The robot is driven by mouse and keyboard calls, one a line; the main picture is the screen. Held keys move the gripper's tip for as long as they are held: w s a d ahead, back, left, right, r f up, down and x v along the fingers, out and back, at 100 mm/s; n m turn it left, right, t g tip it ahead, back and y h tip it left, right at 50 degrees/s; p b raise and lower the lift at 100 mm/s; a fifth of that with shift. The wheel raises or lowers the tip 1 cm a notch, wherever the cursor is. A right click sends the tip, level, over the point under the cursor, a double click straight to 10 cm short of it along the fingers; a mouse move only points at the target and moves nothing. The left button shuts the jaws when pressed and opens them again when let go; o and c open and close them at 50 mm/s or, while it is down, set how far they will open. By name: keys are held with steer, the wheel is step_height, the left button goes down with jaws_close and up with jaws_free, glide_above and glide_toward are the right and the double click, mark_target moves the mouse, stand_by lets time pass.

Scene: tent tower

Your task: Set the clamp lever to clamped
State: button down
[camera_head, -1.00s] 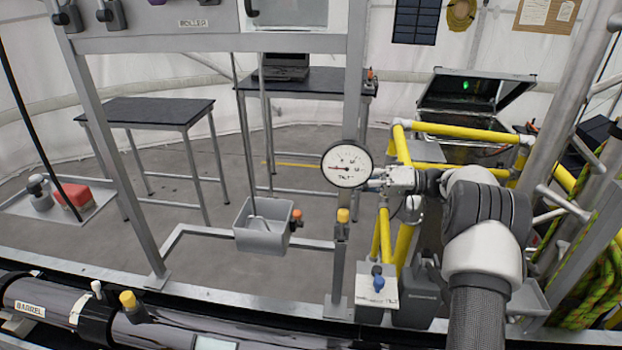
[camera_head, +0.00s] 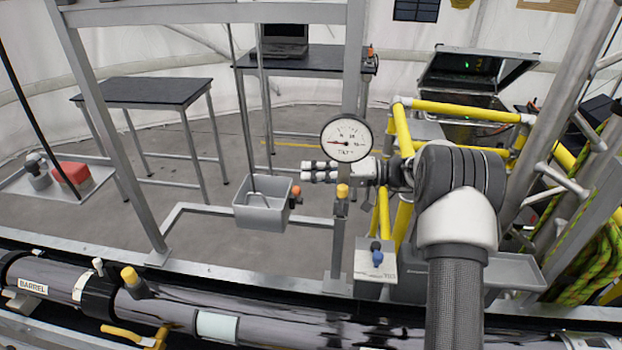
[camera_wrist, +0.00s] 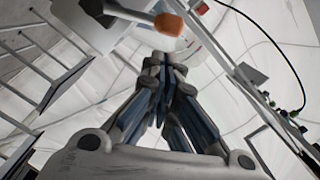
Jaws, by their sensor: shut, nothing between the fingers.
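My gripper (camera_head: 306,171) is shut and empty, pointing left just below the round dial gauge (camera_head: 346,138). Its closed fingers also show in the wrist view (camera_wrist: 165,62). A yellow handle (camera_head: 122,332) sits low at the front left, by the dark barrel (camera_head: 60,290); it may be the clamp lever, but no label on it can be read. A yellow-capped knob (camera_head: 129,275) stands up on the barrel. My gripper is well apart from both, above and to their right. In the wrist view, an orange-tipped rod (camera_wrist: 168,23) lies beyond the fingertips.
A grey basin (camera_head: 262,215) with an orange knob (camera_head: 296,191) hangs below and left of my gripper. An upright post (camera_head: 338,235) with a yellow cap (camera_head: 342,190) stands close. Yellow rails (camera_head: 470,110) are at the right. Open floor lies behind the basin.

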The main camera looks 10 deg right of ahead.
mark_target(298, 195)
steer(key=shift+s+a+f, duration=0.3)
steer(key=shift+s+a, duration=0.05)
steer(key=shift+s, duration=0.05)
steer(key=s+b, duration=0.1)
steer(key=s+n+b, duration=0.1)
steer(key=b, duration=0.1)
steer(key=a+b, duration=0.1)
steer(key=b, duration=0.1)
steer(key=shift+s+f, duration=0.35)
steer(key=shift+s, duration=0.05)
